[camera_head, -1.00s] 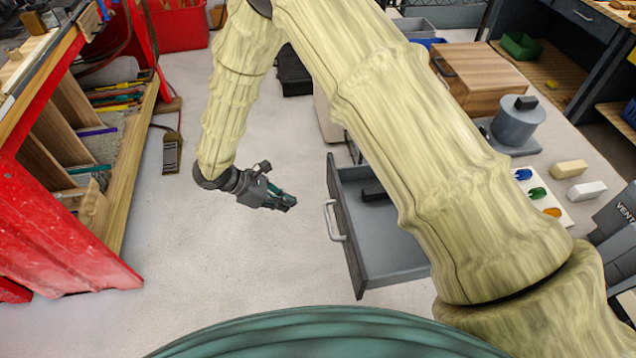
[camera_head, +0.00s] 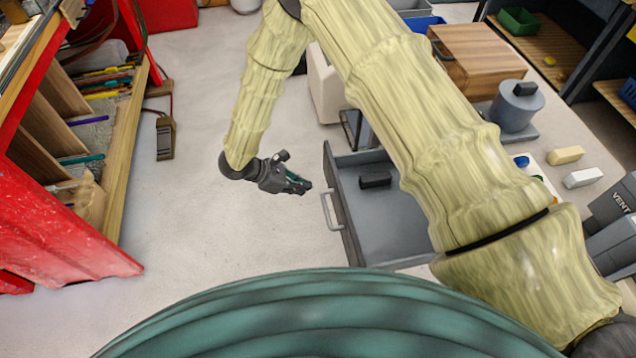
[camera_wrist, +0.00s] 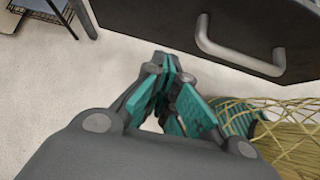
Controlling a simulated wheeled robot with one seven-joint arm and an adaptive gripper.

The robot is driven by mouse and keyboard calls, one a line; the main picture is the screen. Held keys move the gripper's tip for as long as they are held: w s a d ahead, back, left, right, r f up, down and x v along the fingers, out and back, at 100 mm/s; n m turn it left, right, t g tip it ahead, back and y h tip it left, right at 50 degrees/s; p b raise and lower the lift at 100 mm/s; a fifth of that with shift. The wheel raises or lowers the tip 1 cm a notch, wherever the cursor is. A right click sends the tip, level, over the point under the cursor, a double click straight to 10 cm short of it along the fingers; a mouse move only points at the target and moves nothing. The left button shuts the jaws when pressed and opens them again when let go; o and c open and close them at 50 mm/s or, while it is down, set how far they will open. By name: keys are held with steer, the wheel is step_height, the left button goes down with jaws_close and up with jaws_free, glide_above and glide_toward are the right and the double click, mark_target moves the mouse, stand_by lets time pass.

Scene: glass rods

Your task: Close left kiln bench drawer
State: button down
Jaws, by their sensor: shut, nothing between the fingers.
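A grey drawer (camera_head: 395,225) stands pulled out from the bench in the head view, with a small black block (camera_head: 375,180) lying in it. Its front panel faces left and carries a pale bar handle (camera_head: 331,211). My gripper (camera_head: 304,187) is shut and empty, a short way left of the drawer front, near the far end of the handle and apart from it. In the wrist view the shut fingertips (camera_wrist: 170,66) lie below and left of the handle (camera_wrist: 238,58) on the dark drawer front (camera_wrist: 270,25). My arm hides part of the drawer and bench.
A red shelf unit (camera_head: 70,225) with rods in slots stands at the left. The pale floor (camera_head: 200,240) between it and the drawer is clear. A wooden box (camera_head: 483,55) and a grey pot (camera_head: 516,108) stand on the bench top at the right.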

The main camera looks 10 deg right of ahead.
steer(key=shift+w+d+f+p, duration=0.1)
steer(key=shift+d+f+p, duration=0.2)
steer(key=shift+d, duration=0.6)
steer(key=shift+s+d+f+p, duration=0.15)
steer(key=shift+d+p, duration=0.3)
steer(key=shift+d, duration=0.4)
steer(key=shift+w+d+f+p, duration=0.2)
steer(key=shift+d+p, duration=0.15)
steer(key=shift+d, duration=0.55)
